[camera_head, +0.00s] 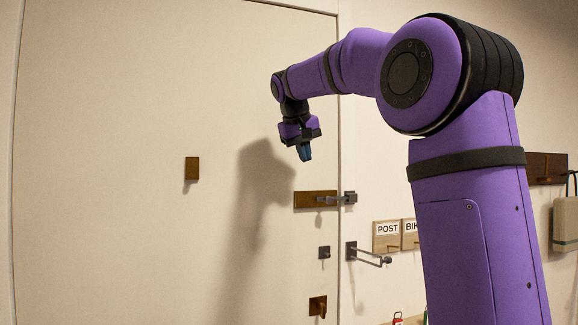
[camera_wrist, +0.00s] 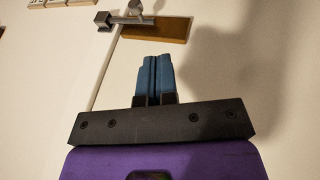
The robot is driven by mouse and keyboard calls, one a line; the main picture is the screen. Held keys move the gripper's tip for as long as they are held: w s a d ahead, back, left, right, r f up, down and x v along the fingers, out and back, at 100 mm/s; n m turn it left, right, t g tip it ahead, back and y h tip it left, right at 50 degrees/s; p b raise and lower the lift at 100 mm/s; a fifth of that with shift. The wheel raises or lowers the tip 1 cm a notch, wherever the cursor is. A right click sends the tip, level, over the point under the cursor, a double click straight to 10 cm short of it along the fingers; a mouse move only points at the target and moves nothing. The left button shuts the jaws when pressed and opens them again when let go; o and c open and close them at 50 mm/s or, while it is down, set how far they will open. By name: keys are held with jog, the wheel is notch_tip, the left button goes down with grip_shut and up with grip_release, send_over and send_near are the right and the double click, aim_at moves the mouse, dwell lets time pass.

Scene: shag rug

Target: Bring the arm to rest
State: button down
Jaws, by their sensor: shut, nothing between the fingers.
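My gripper (camera_head: 304,152) hangs at the end of my raised purple arm, pointing down in front of a large cream door (camera_head: 110,150). In the wrist view its blue fingers (camera_wrist: 154,75) are together with nothing between them. The gripper is apart from the latch (camera_head: 335,199) on its brown plate, which is below and to the right of it. The latch also shows in the wrist view (camera_wrist: 130,20), beyond the fingertips.
A small brown plate (camera_head: 192,168) is on the door at left. Below the latch are a small grey fitting (camera_head: 324,252) and a brown fitting (camera_head: 317,306). A metal hook (camera_head: 368,256) juts from the wall beside a POST sign (camera_head: 387,229). A bag (camera_head: 566,222) hangs at far right.

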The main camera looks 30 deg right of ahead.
jog(key=shift+s, duration=0.1)
jog(key=s+a+f+n+t+y, duration=0.1)
jog(key=s+a+f, duration=0.4)
jog(key=s+f, duration=0.3)
jog(key=s+a+f+n+y, duration=0.1)
jog(key=s+a+f+y, duration=0.1)
jog(key=s+a+f, duration=0.3)
jog(key=s+a+f+n+t+y, duration=0.1)
jog(key=s+a+f, duration=0.5)
jog(key=s+f, duration=0.6)
jog(key=s+y, duration=0.1)
jog(key=s, duration=0.4)
jog(key=shift+f+t, duration=0.3)
